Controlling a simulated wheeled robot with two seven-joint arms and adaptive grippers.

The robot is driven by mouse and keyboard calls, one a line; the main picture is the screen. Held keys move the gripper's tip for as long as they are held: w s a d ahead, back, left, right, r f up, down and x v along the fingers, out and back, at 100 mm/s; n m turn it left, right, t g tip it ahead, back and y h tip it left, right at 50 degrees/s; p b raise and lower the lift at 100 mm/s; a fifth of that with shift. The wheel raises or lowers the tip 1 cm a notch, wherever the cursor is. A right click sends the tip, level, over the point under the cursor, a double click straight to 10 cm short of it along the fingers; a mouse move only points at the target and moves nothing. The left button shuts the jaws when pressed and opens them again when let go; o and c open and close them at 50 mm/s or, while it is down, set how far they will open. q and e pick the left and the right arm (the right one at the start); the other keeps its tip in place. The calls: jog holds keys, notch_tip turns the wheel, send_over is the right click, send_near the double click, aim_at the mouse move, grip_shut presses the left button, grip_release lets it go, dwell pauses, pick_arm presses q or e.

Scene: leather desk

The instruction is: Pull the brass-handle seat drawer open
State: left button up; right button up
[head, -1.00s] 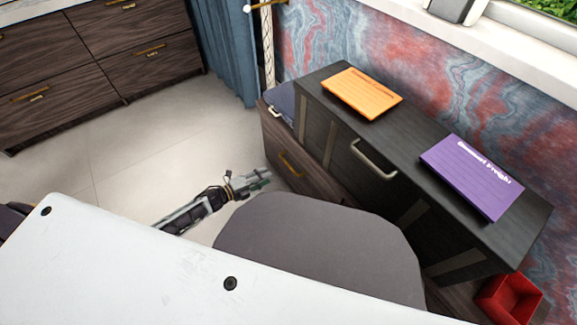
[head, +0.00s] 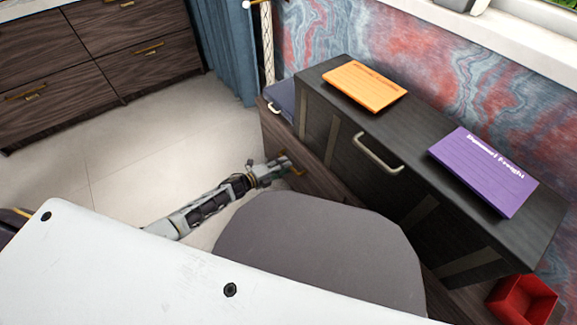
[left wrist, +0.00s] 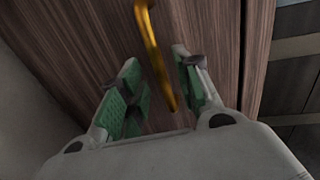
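The dark wood seat drawer (head: 274,133) is the low front at the left end of the cabinet under the window. It looks shut. Its brass handle (head: 297,172) is partly hidden by my left gripper (head: 272,172) in the head view. In the left wrist view the brass handle (left wrist: 153,52) runs down between the green-padded fingers of my left gripper (left wrist: 158,85). The fingers are apart, with gaps on both sides of the handle. My right gripper is in no view.
A black box (head: 350,150) with a pale handle stands on the seat, bearing an orange pad (head: 365,86) and a purple pad (head: 484,171). A red bin (head: 525,298) is at lower right. Pale floor (head: 140,150) is clear left of the drawer.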

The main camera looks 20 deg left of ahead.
pick_arm(q)
jog(key=shift+b+x, duration=0.5)
jog(key=shift+x, duration=1.05)
grip_shut()
